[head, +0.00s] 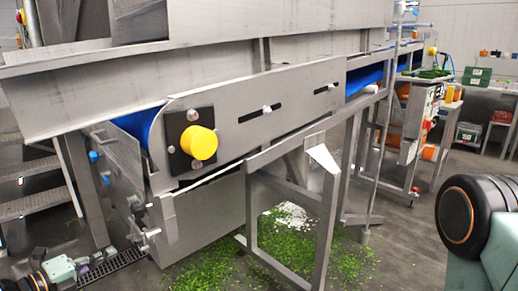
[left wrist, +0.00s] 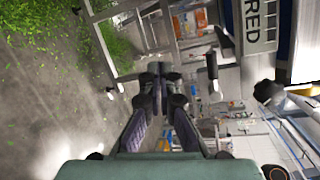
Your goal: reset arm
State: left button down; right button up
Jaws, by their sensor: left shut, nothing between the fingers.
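My left gripper (head: 98,260) is low at the bottom left of the head view, in front of the lower part of the conveyor. In the left wrist view, its two fingers (left wrist: 160,76) meet at the tips with nothing between them. The gripper is shut and empty. A dark, round joint with a teal link, part of my own arm, shows at the right edge of the head view. My right gripper is out of view.
A steel conveyor (head: 240,108) with a blue belt and a yellow knob (head: 198,143) fills the middle. Spilled chopped greens (head: 215,262) lie on the floor around its steel legs. Metal steps (head: 40,188) stand at left. Grey floor is open at centre right.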

pick_arm(q)
jog(key=s+d+f+n+g+y+p, duration=0.1)
jog(key=s+d+f+n+g+y, duration=0.15)
jog(key=s+d+f+n, duration=0.7)
jog(key=s+d+f+n+g+y+p, duration=0.15)
jog(key=d+f+n+g, duration=0.35)
jog(key=n, duration=0.9)
jog(key=s+d+n+g+y, duration=0.1)
jog(key=s+d+g, duration=0.2)
jog(key=s, duration=1)
jog(key=s+d+n+g+y+p, duration=0.1)
jog(key=s+d+n+g+y, duration=0.1)
jog(key=s, duration=1.1)
jog(key=shift+d+r+g, duration=0.4)
jog(key=shift+d+g, duration=0.4)
jog(key=shift+g, duration=0.25)
